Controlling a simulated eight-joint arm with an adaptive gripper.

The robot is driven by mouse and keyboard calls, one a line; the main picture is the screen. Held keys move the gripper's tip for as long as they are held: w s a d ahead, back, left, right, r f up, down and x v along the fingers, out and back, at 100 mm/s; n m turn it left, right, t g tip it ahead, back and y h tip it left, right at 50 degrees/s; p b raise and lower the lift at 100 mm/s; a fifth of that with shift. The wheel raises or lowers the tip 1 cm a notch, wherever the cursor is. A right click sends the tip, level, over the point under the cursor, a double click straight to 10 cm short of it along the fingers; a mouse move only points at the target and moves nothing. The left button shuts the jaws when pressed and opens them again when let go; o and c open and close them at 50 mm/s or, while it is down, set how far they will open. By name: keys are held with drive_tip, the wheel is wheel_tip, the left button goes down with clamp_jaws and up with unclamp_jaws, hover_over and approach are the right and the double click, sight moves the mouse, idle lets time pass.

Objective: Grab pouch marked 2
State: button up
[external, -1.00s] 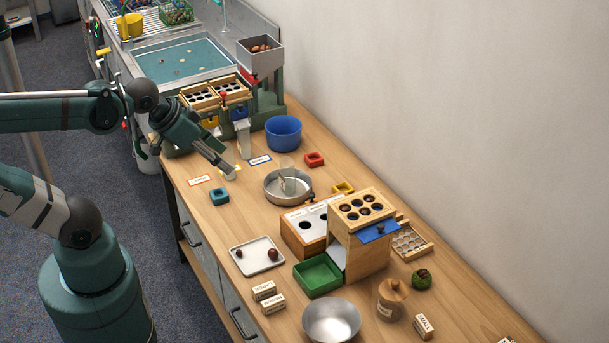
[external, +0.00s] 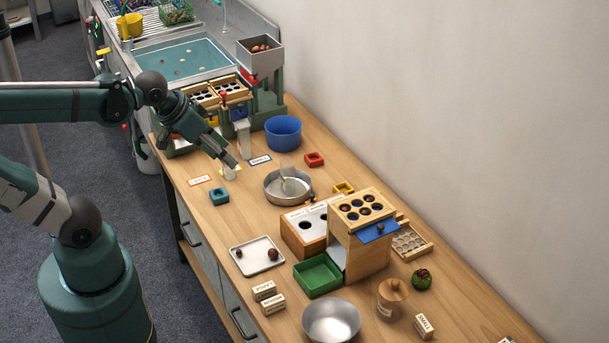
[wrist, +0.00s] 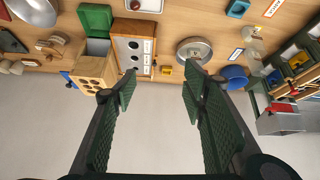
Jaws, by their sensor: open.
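A small pale pouch (external: 229,173) stands on the table just below my gripper tip, partly hidden by it; a pale shape likely to be it shows at the upper right in the wrist view (wrist: 252,32). Another whitish pouch (external: 244,142) hangs or stands at the front of the green machine. A clear, pale pouch-like piece (external: 288,184) rests in the round metal pan (external: 270,196). I cannot read a 2 on any of them. My gripper (external: 233,162) is open, and in the wrist view nothing is between its fingers (wrist: 159,80).
The wooden dispenser (external: 362,250) and green tray (external: 318,275) stand further right.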

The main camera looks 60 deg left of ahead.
drive_tip(key=w+a+f+n+g+p, duration=0.1)
drive_tip(key=w+a+f+n+g, duration=0.1)
drive_tip(key=w+a+n, duration=0.45)
drive_tip(key=n+g+p, duration=0.2)
drive_tip(key=n+g, duration=0.1)
drive_tip(key=n, duration=0.4)
approach(227, 150)
drive_tip(key=w+d+r, duration=0.1)
drive_tip(key=w+d, duration=0.1)
drive_tip(key=d, duration=0.5)
drive_tip(key=a+f+n, duration=0.1)
drive_tip(key=a+f, duration=0.1)
drive_tip(key=a+f+n+g, duration=0.1)
drive_tip(key=a+f, duration=0.2)
drive_tip(key=a+f+n+p, duration=0.1)
drive_tip(key=a+f, duration=0.2)
drive_tip(key=shift+s+f+g, duration=0.1)
drive_tip(key=shift+f+g, duration=0.1)
drive_tip(key=shift+g, duration=0.1)
drive_tip(key=shift+s+a+f+n, duration=0.1)
drive_tip(key=shift+a+f+n, duration=0.1)
drive_tip(key=shift+a+n, duration=0.05)
drive_tip(key=shift+f, duration=1.3)
drive_tip(key=shift+f, duration=0.1)
